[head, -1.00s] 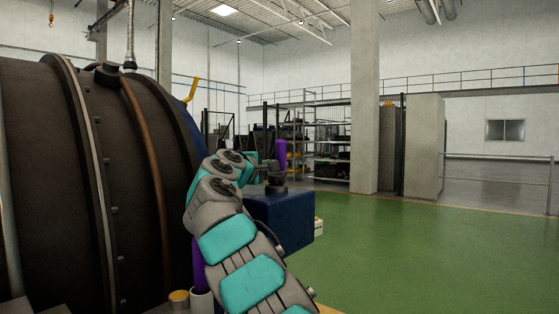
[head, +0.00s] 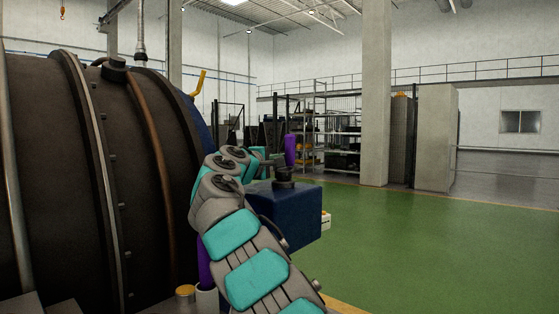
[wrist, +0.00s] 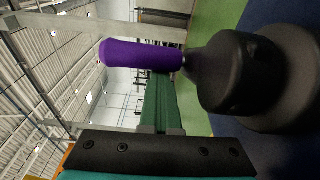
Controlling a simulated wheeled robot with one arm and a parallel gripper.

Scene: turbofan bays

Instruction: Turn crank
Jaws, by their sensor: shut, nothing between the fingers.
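The crank has a purple handle (head: 291,150) beside a dark round hub (head: 284,177). The hub sits on top of a blue box (head: 290,215). In the wrist view the purple handle (wrist: 140,54) stretches left from the black hub (wrist: 238,73). My gripper (head: 265,158) is just left of the handle and hub in the head view, partly hidden by my wrist. In the wrist view its green fingers (wrist: 160,78) are shut together and empty. Their tips lie close by the handle near its hub end; I cannot tell whether they touch.
A large dark engine casing (head: 90,180) fills the left, close to my arm. A yellow bar (head: 199,83) rises behind it. Open green floor (head: 430,240) lies to the right. Shelves (head: 335,140) and a concrete column (head: 376,95) stand farther back.

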